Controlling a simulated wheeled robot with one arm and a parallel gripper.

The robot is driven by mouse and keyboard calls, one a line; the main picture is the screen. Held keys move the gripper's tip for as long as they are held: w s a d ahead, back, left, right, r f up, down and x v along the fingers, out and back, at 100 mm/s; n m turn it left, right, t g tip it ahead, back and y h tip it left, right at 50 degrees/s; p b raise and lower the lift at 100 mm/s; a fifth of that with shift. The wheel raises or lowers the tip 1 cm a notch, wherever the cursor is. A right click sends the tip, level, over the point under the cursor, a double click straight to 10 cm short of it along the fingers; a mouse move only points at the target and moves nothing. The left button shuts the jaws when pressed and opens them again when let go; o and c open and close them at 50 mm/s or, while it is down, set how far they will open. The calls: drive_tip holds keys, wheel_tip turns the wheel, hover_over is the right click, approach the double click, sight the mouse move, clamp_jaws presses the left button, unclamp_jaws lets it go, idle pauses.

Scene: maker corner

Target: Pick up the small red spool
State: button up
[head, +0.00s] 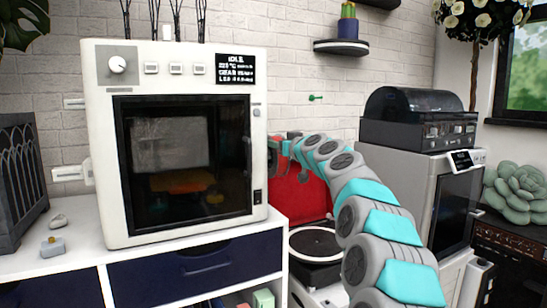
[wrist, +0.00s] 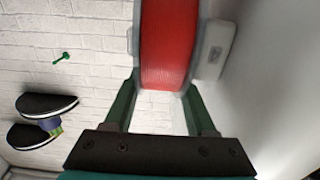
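A red spool (wrist: 166,45) with pale grey flanges fills the top middle of the wrist view, and its upper part is cut off. The two dark green fingers of my gripper (wrist: 163,85) are apart, with their tips at the spool's near end, one at each side. Whether they press on the flanges I cannot tell. In the head view my gripper (head: 280,146) is at the right side of the white printer (head: 180,60). A bit of red shows there, too small to tell apart from the gripper.
Right of the printer, a record player (head: 313,243) stands below with a red panel (head: 305,195) behind it. A grey machine (head: 400,180) stands farther right. A green wall peg (head: 315,98) and dark shelves (head: 341,47) are on the brick wall.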

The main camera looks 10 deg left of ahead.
clamp_jaws()
drive_tip(key=shift+r, duration=0.1)
idle(0.4)
